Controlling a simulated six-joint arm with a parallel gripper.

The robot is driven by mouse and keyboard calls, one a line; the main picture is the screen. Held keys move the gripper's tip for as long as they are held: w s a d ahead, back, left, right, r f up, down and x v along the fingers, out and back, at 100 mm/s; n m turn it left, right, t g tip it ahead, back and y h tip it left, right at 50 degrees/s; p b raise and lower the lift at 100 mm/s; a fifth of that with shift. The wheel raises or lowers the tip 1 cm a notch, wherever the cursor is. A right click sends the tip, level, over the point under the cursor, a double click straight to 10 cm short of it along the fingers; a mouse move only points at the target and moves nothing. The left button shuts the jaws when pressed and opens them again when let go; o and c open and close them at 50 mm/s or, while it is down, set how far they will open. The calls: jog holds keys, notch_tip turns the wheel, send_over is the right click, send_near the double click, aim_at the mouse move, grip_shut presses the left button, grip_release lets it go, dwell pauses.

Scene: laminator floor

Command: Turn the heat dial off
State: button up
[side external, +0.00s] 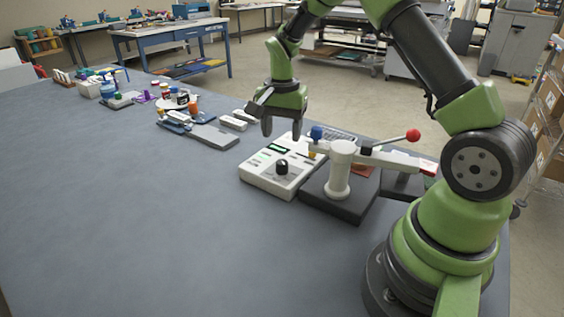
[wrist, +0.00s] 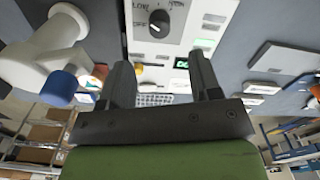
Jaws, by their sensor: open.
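The heat dial is a round black knob (side external: 282,167) on a white control panel (side external: 262,182) lying on the grey table. In the wrist view the black dial (wrist: 159,20) is at the top, with a pale pointer mark and lettering around it, partly cut off by the frame edge. My gripper (side external: 282,128) is open and empty, pointing down above the back part of the panel, beyond the dial. In the wrist view its two fingers (wrist: 164,74) are spread apart, and the dial lies past the fingertips, untouched. The dial's exact setting is too small to read.
A white post press (side external: 340,170) with a red-balled lever (side external: 413,135) and blue knob stands on a dark base close right of the panel. White blocks (side external: 236,122) and a grey tray (side external: 212,136) lie behind left. The table's front left is clear.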

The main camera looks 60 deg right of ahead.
aim_at(282, 162)
notch_tip(282, 162, down, 9)
jog(key=shift+r, duration=0.15)
jog(key=c, duration=0.9)
